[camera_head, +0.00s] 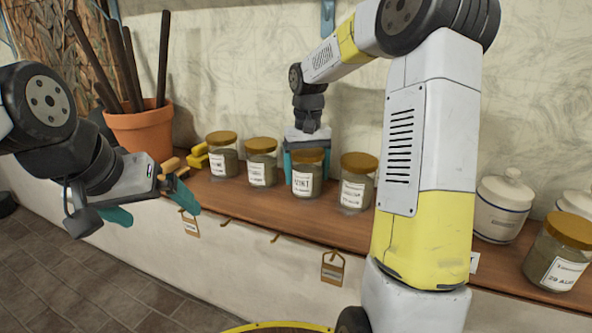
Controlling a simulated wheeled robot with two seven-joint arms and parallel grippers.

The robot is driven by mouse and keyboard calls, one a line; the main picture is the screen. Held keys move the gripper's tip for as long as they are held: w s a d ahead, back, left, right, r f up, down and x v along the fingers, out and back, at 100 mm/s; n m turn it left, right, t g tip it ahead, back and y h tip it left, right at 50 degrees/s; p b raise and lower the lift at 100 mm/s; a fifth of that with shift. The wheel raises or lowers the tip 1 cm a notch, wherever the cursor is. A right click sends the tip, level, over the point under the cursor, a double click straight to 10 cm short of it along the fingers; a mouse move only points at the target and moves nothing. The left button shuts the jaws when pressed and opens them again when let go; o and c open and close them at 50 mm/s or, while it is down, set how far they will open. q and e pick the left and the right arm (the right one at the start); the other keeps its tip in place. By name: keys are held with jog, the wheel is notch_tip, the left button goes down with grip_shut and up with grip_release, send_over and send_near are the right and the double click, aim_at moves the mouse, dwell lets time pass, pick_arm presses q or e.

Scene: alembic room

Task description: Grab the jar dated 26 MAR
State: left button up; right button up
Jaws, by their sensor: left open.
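Several glass jars with mustard lids and white labels stand in a row on the wooden shelf: a far left jar (222,160), a second jar (262,168), a third jar (308,180) and a fourth jar (355,190). Their dates are too small to read, so I cannot tell which is 26 MAR. Another jar (560,250) at the right has a label that seems to end in AUG. My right gripper (307,158) points down at the third jar, with teal fingers showing on both sides; contact is unclear. My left gripper (150,205) is open and empty, left of the jars.
A terracotta pot (140,133) with dark rods stands at the shelf's left end, beside a yellow object (197,157). White ceramic jars (502,208) stand at the right. Tags (332,268) hang under the shelf edge. My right arm hides part of the shelf.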

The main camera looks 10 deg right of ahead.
jog(key=c, duration=0.7)
jog(key=shift+c, duration=0.6)
jog(key=shift+r, duration=0.15)
